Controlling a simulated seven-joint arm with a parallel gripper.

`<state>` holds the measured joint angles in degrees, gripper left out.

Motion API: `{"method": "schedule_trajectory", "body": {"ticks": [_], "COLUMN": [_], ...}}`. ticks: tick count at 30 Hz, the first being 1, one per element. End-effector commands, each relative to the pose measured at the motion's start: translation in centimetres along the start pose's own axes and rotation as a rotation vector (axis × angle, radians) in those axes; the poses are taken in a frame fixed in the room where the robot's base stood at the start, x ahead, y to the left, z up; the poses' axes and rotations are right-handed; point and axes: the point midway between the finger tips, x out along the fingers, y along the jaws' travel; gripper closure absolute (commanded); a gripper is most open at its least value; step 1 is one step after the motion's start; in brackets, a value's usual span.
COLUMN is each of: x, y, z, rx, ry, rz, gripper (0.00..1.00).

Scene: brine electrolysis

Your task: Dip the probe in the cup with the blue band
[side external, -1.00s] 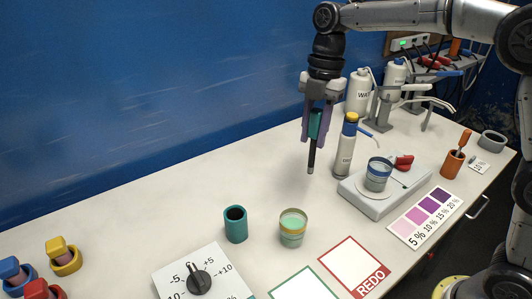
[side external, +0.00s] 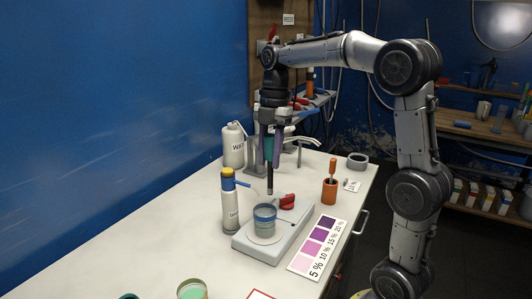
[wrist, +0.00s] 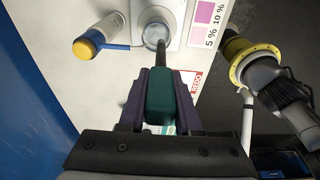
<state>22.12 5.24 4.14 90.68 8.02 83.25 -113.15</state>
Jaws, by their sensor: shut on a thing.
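My gripper (side external: 269,162) is shut on the probe, which has a teal handle (wrist: 160,102) and a dark rod (side external: 270,181) pointing down. The cup with the blue band (side external: 265,217) stands on the grey device's plate, below the probe. In the side external view the rod's tip shows just above the cup's rim, apart from it. In the wrist view the rod's end overlaps the near edge of the cup (wrist: 154,33); exact depth is hard to tell.
A yellow-capped bottle (side external: 229,208) with a thin spout stands left of the grey device (side external: 247,246). A purple colour chart (side external: 314,248) lies to the right, with an orange holder (side external: 330,191) behind. Another cup (side external: 192,290) with green liquid is at the front edge of view.

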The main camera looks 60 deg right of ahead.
Motion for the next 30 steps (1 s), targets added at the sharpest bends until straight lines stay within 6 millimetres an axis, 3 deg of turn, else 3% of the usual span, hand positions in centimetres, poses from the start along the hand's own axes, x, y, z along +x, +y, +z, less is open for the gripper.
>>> {"method": "schedule_trajectory", "body": {"ticks": [30], "x": [7.3], "y": [0.0], "z": [1.1], "rx": [-0.001], "ry": [0.0], "rz": [0.0], "gripper": [1.0]}}
